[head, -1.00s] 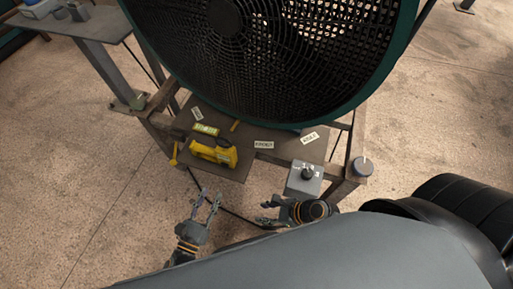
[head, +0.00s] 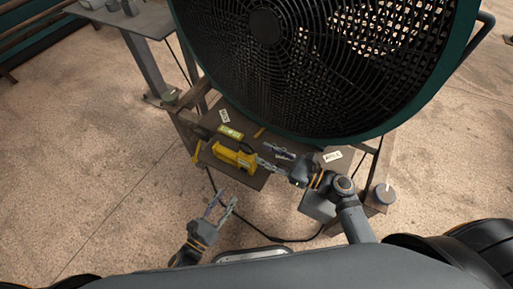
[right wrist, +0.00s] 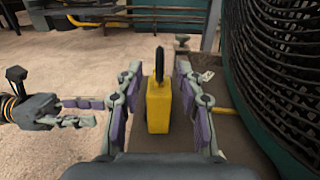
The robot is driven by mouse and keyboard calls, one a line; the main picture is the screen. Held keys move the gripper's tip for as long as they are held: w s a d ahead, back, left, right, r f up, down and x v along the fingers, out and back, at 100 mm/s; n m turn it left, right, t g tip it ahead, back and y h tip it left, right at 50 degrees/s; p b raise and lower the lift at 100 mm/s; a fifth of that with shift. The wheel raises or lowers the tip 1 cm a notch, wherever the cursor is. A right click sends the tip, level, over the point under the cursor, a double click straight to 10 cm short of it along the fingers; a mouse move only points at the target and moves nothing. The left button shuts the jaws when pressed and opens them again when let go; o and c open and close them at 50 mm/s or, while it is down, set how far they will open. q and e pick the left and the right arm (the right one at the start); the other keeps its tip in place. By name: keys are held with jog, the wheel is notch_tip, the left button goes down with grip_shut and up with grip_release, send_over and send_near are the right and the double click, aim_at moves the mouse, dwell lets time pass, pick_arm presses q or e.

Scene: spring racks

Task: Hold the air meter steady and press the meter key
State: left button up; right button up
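The yellow air meter (head: 232,158) lies on the low shelf under the big fan. In the right wrist view the meter (right wrist: 158,106) stands between my open fingers, with a dark upright part at its far end. My right gripper (head: 273,159) is open just right of the meter, its fingers pointing at it; I cannot tell if they touch it. My left gripper (head: 221,205) is open and empty, in front of and below the shelf. It also shows at the left of the right wrist view (right wrist: 80,112). I cannot make out the meter key.
The fan (head: 320,60) rises close behind the shelf (head: 251,179). A yellow-green labelled piece (head: 230,132) lies behind the meter. A grey box (head: 317,207) is partly hidden under my right arm. A round grey container (head: 383,193) stands at the right corner. Open floor lies left.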

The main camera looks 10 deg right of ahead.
aim_at(254, 149)
jog(key=x, duration=0.7)
jog(key=shift+w+a, duration=0.2)
jog(key=shift+a, duration=0.05)
jog(key=shift+c, duration=0.2)
grip_shut()
pick_arm(q)
grip_shut()
dwell(0.3)
dwell(0.7)
